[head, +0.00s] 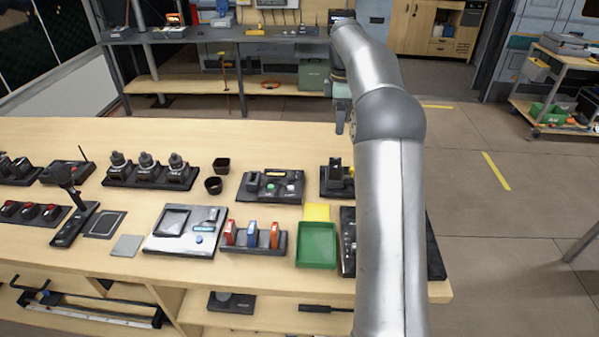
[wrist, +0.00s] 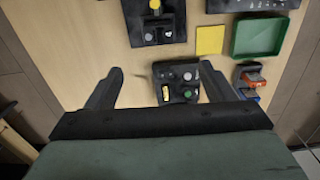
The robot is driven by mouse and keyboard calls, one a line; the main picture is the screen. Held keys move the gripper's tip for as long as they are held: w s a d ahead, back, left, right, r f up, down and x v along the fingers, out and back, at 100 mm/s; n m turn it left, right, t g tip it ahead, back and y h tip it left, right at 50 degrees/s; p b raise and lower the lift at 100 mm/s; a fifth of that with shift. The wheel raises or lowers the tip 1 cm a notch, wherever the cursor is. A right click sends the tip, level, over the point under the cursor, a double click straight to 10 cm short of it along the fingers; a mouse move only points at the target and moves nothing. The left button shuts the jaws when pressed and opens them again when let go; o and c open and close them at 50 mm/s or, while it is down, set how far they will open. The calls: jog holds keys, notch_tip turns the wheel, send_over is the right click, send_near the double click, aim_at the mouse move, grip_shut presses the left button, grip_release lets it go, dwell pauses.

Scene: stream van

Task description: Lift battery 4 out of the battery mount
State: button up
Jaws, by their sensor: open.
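No number is readable, so I cannot tell which item is battery 4 or which fixture is the battery mount. A dark rack (head: 266,246) holds upright red (head: 229,233), blue (head: 252,237) and orange (head: 275,235) blocks. The rack also shows at the right of the wrist view (wrist: 250,88). Black block-like units (head: 14,168) sit at the bench's far left, cut off by the frame. My gripper (head: 341,124) is open and empty above the bench. In the wrist view its fingers (wrist: 160,74) are spread, with a black button panel (wrist: 176,82) seen between them.
The panel also shows in the head view (head: 270,187). A green tray (head: 317,246), yellow pad (head: 317,212) and black fixture (head: 334,181) lie to its right. A knobbed row (head: 150,172), two cups (head: 213,185) and a grey device (head: 186,231) stand left. The back of the bench is clear.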

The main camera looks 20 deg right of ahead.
aim_at(336, 162)
jog(key=f+p, duration=0.1)
jog(key=f, duration=1.1)
jog(key=shift+w, duration=0.2)
jog(key=shift+s+d+f+p, duration=0.1)
jog(key=shift+f+p, duration=0.75)
jog(key=shift+f, duration=1.9)
jog(key=shift+c, duration=0.3)
jog(key=c, duration=1.2)
jog(key=shift+r, duration=0.15)
